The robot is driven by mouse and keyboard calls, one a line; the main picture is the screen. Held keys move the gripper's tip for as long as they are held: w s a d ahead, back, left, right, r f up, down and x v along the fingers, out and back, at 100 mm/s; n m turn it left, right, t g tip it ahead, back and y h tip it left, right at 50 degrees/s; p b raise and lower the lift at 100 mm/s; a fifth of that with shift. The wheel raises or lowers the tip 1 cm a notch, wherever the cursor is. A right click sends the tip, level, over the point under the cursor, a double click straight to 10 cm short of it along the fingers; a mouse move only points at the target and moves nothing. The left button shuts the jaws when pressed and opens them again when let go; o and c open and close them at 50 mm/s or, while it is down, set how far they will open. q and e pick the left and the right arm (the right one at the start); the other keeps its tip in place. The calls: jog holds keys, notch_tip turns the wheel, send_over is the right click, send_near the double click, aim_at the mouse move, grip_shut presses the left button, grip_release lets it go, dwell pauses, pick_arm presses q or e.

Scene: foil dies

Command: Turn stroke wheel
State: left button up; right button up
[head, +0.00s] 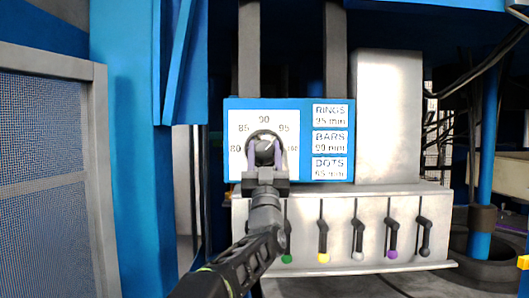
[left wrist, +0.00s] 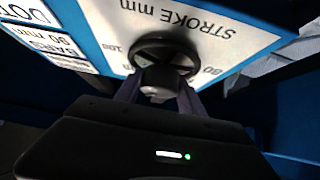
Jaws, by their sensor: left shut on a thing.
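My left gripper (head: 265,154) reaches up from below and is shut on the wheel's hub. In the left wrist view the wheel (left wrist: 165,42) shows its rim and spokes, with the two fingers of my left gripper (left wrist: 158,92) on either side of the hub. The dial's lettering "STROKE mm" appears upside down there. My right gripper is not in view.
The blue panel (head: 305,103) also holds labels RINGS 95 mm, BARS 90 mm and DOTS 85 mm. Below it, a grey ledge (head: 440,189) carries several levers with coloured knobs, including a yellow one (head: 323,257). A mesh door (head: 45,180) stands at the left.

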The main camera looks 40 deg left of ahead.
pick_arm(q)
jog(key=c, duration=0.5)
jog(key=shift+c, duration=0.2)
